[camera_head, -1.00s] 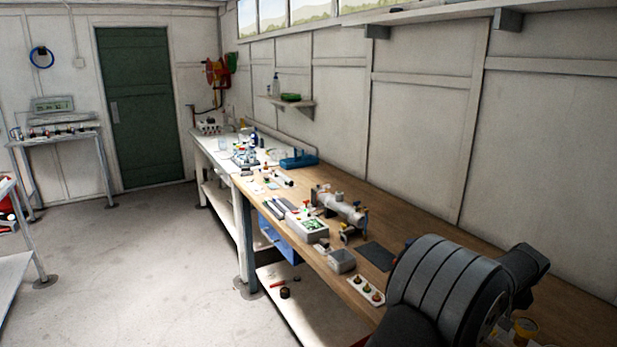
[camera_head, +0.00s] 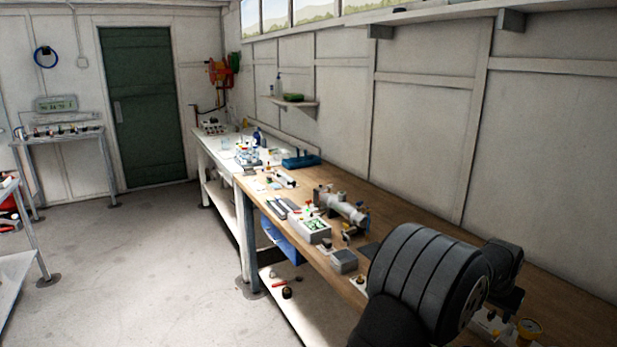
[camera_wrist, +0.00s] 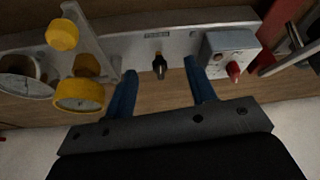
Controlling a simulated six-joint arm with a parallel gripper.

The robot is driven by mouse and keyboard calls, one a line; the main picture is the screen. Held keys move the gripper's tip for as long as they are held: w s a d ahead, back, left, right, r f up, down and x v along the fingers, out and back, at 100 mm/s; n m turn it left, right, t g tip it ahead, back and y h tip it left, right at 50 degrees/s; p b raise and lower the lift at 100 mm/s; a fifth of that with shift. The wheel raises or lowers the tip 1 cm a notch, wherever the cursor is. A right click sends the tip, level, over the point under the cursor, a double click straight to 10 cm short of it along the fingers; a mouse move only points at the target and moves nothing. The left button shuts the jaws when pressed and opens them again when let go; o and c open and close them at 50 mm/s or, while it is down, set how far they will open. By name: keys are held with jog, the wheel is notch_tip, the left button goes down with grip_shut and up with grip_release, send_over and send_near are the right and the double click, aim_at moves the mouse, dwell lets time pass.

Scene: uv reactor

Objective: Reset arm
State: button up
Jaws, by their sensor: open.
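My gripper (camera_wrist: 160,78) shows in the wrist view with its two blue fingers spread apart and nothing between them. Its fingers point at a grey panel above the wooden bench. A small black knob or lever (camera_wrist: 159,66) with a light brown tip stands on that panel, beyond and between the fingertips. In the head view my dark arm covers the near right part of the bench, and the fingers are hidden there.
The wrist view shows yellow-rimmed gauges (camera_wrist: 79,95) at left and a grey box with a red knob (camera_wrist: 233,70) at right. The wooden bench (camera_head: 415,222) carries a metal cylinder (camera_head: 341,207), a grey box (camera_head: 343,261) and a circuit-board box (camera_head: 311,228).

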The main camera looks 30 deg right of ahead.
jog(key=shift+m, duration=0.5)
jog(key=shift+o, duration=0.2)
jog(key=o, duration=1)
jog(key=shift+d+r, duration=0.2)
jog(key=shift+r, duration=0.2)
jog(key=shift+o, duration=0.2)
jog(key=r, duration=0.2)
jog(key=s+d+r+n+h, duration=0.1)
jog(key=shift+r, duration=0.35)
jog(key=s+a+r+n+g+y, duration=0.1)
jog(key=s+a+r+n, duration=0.2)
jog(key=s+r+n, duration=0.3)
jog(key=s+a+r+n+g, duration=0.25)
jog(key=s+r+n, duration=0.2)
jog(key=n, duration=0.35)
notch_tip(320, 180, down, 9)
jog(key=s+d+n, duration=0.1)
jog(key=s, duration=0.2)
jog(key=shift+d+f, duration=0.15)
jog(key=shift+d, duration=0.25)
